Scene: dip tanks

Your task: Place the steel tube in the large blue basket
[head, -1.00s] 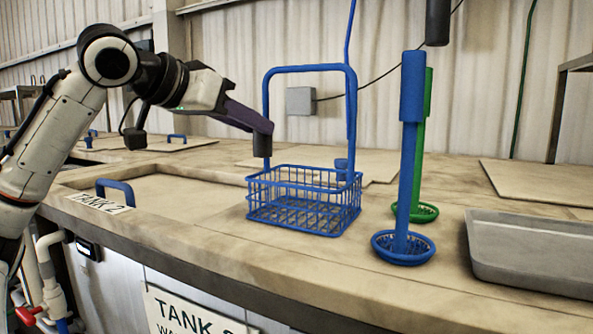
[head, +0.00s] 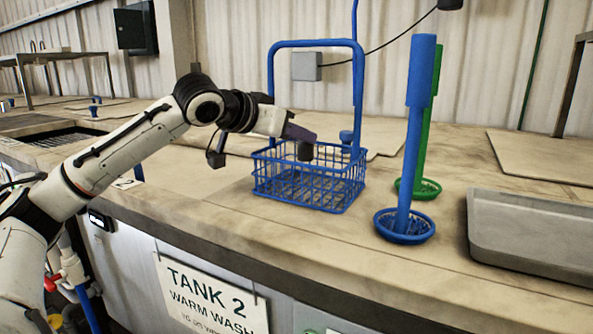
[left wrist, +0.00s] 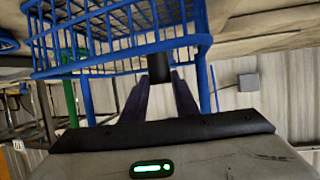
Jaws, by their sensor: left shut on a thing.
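The large blue basket (head: 310,190) is a wire basket with a tall arched handle, standing upright on the counter in the head view. It shows upside down in the left wrist view (left wrist: 115,35). My left gripper (head: 303,139) is shut on a short dark grey cylinder, the steel tube (head: 306,151). The tube also shows between the fingers (left wrist: 158,68) in the left wrist view. Gripper and tube are at the basket's opening, under the handle arch. I cannot tell whether the tube's lower end is below the rim. My right gripper is not in view.
A blue long-handled dip basket (head: 404,225) and a green one (head: 419,187) stand right of the large basket. A grey tray (head: 535,235) lies at far right. A tank lid (head: 175,165) lies left. The counter in front of the basket is clear.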

